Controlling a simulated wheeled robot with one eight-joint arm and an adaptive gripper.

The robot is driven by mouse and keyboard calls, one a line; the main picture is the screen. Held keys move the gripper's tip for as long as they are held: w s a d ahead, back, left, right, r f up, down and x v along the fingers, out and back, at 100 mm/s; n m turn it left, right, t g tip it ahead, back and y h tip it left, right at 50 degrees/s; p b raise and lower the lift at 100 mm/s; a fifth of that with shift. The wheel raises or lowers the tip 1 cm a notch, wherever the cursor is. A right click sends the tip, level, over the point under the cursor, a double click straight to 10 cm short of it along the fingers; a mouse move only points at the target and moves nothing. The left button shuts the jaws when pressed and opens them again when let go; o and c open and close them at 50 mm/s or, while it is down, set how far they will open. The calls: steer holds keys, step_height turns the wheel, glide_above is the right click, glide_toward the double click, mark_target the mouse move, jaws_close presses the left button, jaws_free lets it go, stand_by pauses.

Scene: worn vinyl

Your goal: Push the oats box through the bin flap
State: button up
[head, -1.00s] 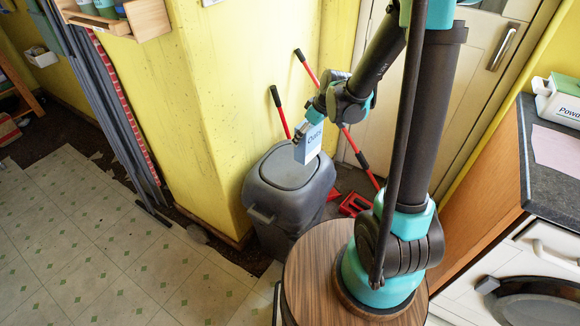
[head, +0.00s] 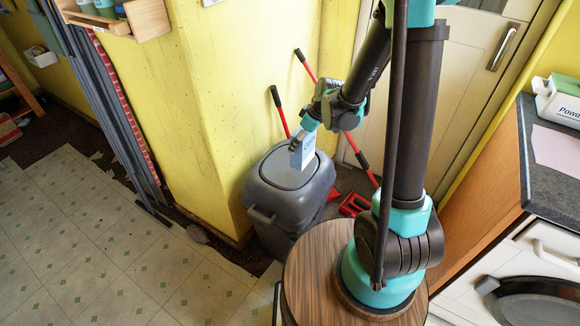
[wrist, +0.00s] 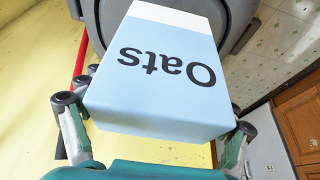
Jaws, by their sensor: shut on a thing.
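The oats box (head: 302,151) is pale blue and white, with "Oats" printed on it. My gripper (head: 304,132) is shut on it and holds it just over the bin lid, slightly tilted. In the wrist view the oats box (wrist: 165,75) sits between the two fingers of my gripper (wrist: 155,130), its lettering upside down. The grey bin (head: 262,212) stands by the yellow wall corner, with a flap (head: 280,168) in its lid. In the head view the box's lower end overlaps the flap; I cannot tell whether it touches it.
Red-handled tools (head: 280,112) lean on the wall behind the bin. A red dustpan-like item (head: 355,204) lies right of it. Grey poles (head: 110,105) lean at the left. A counter (head: 550,155) with a powder box (head: 562,99) is at the right. The tiled floor at front left is clear.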

steer(key=shift+w, duration=0.2)
steer(key=shift+f, duration=3)
steer(key=o, duration=1.3)
steer(key=shift+r, duration=0.1)
